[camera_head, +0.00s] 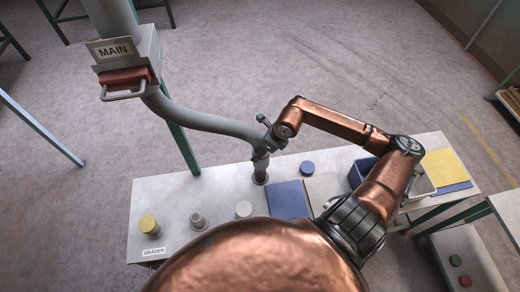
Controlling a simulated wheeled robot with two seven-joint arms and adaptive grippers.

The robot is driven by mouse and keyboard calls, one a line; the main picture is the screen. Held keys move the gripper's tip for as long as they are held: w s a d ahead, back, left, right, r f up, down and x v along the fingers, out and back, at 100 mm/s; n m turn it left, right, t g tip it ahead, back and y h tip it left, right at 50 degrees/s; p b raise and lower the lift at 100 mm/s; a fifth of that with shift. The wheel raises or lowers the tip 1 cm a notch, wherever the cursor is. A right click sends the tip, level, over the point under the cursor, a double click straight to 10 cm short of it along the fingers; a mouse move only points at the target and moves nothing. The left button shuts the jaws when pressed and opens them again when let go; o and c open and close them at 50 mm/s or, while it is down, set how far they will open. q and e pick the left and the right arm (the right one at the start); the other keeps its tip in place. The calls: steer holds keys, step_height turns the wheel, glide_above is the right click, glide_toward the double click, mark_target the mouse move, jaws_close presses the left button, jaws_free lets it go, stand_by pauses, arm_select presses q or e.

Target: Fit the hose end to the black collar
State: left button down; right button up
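The grey hose (205,121) runs from the box marked MAIN (113,50) down to the right and bends toward the table. My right gripper (266,140) is at this bend and looks shut on the hose. Below it, a grey tube length (261,170) stands nearly upright over the table, with a dark ring, seemingly the black collar (260,181), at its foot. The gripper partly hides the bend. I cannot tell whether the hose end is seated in the collar or only above it. My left gripper is not in view.
The white table (180,196) carries a yellow-topped cylinder (149,225), a grey cylinder (198,220), a pale cap (243,209), a blue cap (307,168), a blue mat (288,200) and a blue crate (360,170). A GRADER label (153,252) is at the front edge.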

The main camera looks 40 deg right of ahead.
steer(key=shift+f+b, duration=1.15)
steer(key=shift+f, duration=1.2)
steer(key=shift+f+b, duration=1.45)
steer(key=shift+f, duration=0.25)
steer(key=o, duration=1.4)
steer(key=shift+o, duration=0.2)
steer(key=v, duration=1.2)
